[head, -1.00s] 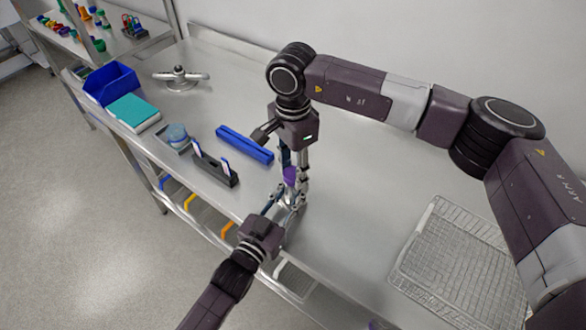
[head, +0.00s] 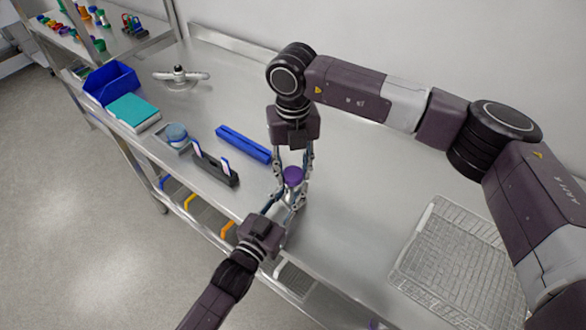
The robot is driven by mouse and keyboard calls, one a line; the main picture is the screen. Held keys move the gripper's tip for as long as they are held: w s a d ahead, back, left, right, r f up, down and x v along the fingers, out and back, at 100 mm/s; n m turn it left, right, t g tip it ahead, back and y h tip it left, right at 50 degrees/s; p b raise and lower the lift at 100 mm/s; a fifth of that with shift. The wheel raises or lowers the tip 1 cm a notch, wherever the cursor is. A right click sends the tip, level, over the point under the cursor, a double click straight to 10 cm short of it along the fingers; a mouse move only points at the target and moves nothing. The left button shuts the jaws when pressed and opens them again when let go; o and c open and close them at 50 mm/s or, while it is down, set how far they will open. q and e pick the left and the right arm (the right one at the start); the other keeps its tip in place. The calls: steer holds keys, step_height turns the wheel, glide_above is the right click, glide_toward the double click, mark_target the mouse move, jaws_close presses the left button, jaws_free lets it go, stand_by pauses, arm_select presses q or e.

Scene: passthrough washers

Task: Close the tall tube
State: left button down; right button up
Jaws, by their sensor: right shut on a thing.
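A purple cap (head: 293,176) shows between the fingers of my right gripper (head: 293,180), which points down and is shut on it. The tall tube is mostly hidden among the fingers below the cap, so I cannot tell how far the cap is seated. My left gripper (head: 285,200) reaches in from the lower left, with its fingers just below the cap, where the tube body would be. I cannot make out whether they grip it.
A blue bar (head: 244,145) and a black rack (head: 216,168) lie left of the grippers. A blue bin (head: 111,84), a teal-topped box (head: 133,111) and a grey handled fixture (head: 180,77) stand farther left. A wire basket (head: 462,262) lies right. The bench between is clear.

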steer(key=m, duration=1.1)
steer(key=shift+m, duration=0.3)
steer(key=m, duration=0.5)
steer(key=shift+m, duration=0.3)
steer(key=m, duration=0.4)
steer(key=shift+w+m, duration=0.1)
steer(key=shift+m, duration=0.2)
steer(key=o, duration=1.4)
steer(key=shift+c, duration=0.2)
step_height(320, 180, up, 12)
